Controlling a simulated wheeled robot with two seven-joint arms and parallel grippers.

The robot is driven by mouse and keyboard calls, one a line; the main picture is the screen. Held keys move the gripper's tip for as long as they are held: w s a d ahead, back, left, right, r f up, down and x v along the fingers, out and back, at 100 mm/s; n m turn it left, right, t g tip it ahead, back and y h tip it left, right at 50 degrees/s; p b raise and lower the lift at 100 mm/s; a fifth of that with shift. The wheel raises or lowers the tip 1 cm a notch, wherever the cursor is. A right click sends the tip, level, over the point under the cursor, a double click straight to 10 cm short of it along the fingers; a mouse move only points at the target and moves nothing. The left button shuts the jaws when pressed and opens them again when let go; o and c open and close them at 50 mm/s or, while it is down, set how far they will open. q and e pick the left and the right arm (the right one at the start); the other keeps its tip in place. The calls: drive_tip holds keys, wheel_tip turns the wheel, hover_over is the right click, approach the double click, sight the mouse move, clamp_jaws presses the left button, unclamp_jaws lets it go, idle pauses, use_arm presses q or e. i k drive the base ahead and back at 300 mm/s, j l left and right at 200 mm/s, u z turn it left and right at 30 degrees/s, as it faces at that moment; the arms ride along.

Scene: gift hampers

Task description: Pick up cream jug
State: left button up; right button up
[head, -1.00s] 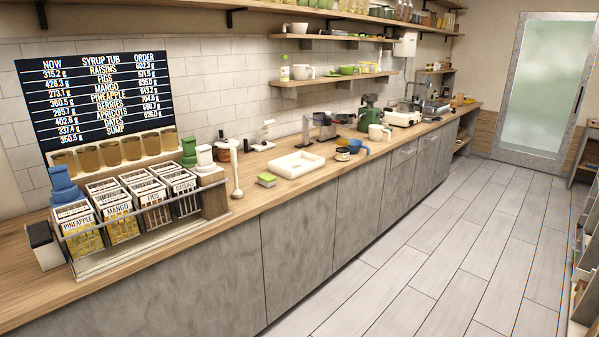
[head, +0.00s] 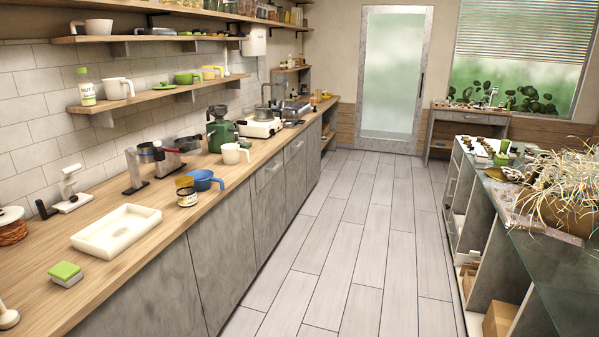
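A cream-coloured jug with a handle (head: 232,154) stands upright on the wooden counter, in front of a green machine (head: 217,135). I cannot tell which of the two is the cream jug. Neither of my grippers is in view.
The counter also holds a blue cup (head: 204,181), a small jar (head: 186,197), a white tray (head: 117,230) and a green-topped sponge (head: 65,273). The tiled floor (head: 345,235) is clear.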

sight(230, 152)
drive_tip(key=i+u, duration=0.1)
drive_tip(key=i, duration=1.65)
drive_tip(key=i+l+u, duration=0.1)
drive_tip(key=i+u, duration=0.15)
drive_tip(key=i, duration=0.35)
drive_tip(key=i+l+u, duration=0.2)
drive_tip(key=i, duration=0.45)
